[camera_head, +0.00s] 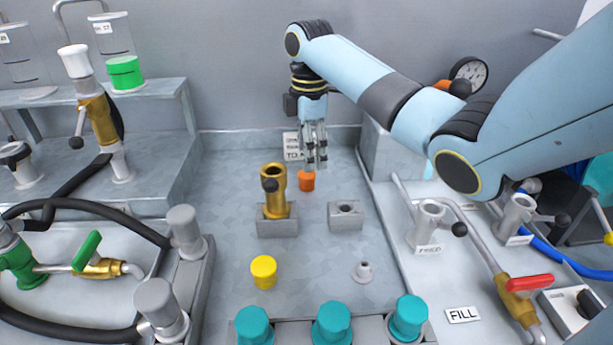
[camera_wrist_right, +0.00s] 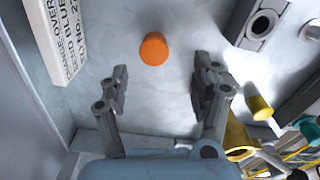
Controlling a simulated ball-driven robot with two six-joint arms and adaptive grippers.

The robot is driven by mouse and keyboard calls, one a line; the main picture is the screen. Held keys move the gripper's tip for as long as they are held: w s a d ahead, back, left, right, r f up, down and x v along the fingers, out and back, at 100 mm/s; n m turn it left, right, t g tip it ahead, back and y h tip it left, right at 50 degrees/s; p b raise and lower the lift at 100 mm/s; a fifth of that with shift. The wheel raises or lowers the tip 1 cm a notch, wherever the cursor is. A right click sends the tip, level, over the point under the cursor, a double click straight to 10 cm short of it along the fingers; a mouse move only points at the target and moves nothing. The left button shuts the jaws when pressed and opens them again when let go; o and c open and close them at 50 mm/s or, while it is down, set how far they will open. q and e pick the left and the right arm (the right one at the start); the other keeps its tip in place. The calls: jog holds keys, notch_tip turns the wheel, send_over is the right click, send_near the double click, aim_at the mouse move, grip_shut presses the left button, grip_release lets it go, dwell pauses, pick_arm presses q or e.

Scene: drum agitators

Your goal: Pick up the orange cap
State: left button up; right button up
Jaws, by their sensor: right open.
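The orange cap (camera_head: 307,181) stands on the grey metal worktop, right of the brass fitting. My right gripper (camera_head: 315,160) hangs down just above and behind the cap in the head view. In the right wrist view the orange cap (camera_wrist_right: 154,49) lies beyond the fingertips, roughly midway between them, with nothing touching it. My right gripper (camera_wrist_right: 160,85) is open and empty there, its two fingers wide apart. My left gripper is not in view.
A brass fitting (camera_head: 275,190) in a grey block stands left of the cap. An empty grey block (camera_head: 345,215) is to the right. A yellow cap (camera_head: 263,271) and teal caps (camera_head: 332,322) stand nearer. A white label block (camera_wrist_right: 57,40) is close by.

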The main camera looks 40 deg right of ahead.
aim_at(307, 180)
jog(key=f, duration=0.6)
jog(key=shift+w+d, duration=0.15)
jog(key=shift+w, duration=0.25)
jog(key=shift+c, duration=0.5)
jog(key=c, duration=0.8)
